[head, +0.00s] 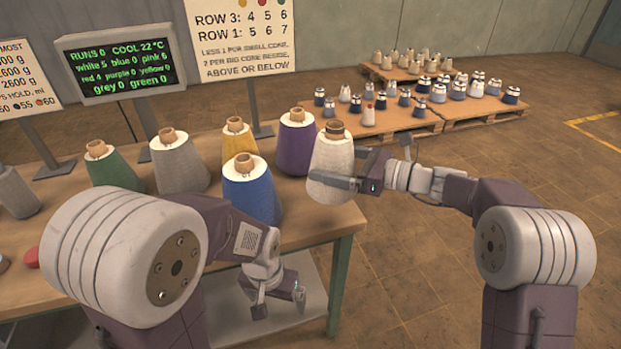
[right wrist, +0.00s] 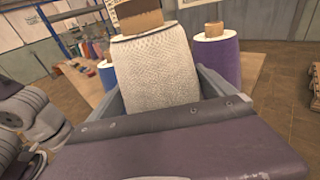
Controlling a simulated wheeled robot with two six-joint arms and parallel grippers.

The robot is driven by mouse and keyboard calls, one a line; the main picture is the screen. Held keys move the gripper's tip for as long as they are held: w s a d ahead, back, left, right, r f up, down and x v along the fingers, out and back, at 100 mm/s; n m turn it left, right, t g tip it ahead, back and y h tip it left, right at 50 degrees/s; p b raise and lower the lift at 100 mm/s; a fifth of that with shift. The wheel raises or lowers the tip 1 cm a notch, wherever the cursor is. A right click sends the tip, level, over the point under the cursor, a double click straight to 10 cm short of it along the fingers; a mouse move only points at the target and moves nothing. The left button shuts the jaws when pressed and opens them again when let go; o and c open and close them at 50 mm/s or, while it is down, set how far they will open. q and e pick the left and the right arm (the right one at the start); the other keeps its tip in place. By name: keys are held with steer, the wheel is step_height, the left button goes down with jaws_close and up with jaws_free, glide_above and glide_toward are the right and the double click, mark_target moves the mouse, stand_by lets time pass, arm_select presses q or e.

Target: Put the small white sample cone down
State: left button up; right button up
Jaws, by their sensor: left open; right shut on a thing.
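My right gripper (head: 345,178) is shut on a white cone (head: 332,158) with a brown core, held upright at the right end of the table (head: 310,225). The white cone fills the middle of the right wrist view (right wrist: 157,72), between the two grey fingers. It looks about as big as the other table cones. I cannot tell whether its base touches the tabletop. My left gripper (head: 280,295) is open and empty, low in front of the table's front edge.
A purple cone (head: 296,145) and a blue cone (head: 250,190) stand close by the white one. Yellow (head: 238,140), grey (head: 180,165) and green (head: 112,168) cones stand further left. Pallets (head: 440,120) with several small cones lie behind. The tabletop's front right corner looks clear.

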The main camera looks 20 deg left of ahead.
steer(key=a, duration=0.1)
steer(key=w+a+f, duration=0.2)
steer(key=a, duration=0.1)
steer(key=shift+f, duration=0.2)
step_height(320, 180, down, 4)
steer(key=shift+s+d+f+b, duration=0.1)
steer(key=shift+b, duration=1)
steer(key=o, duration=1.7)
steer(key=p+v, duration=0.2)
steer(key=v, duration=0.9)
steer(key=shift+s+d, duration=0.1)
steer(key=shift+d, duration=0.45)
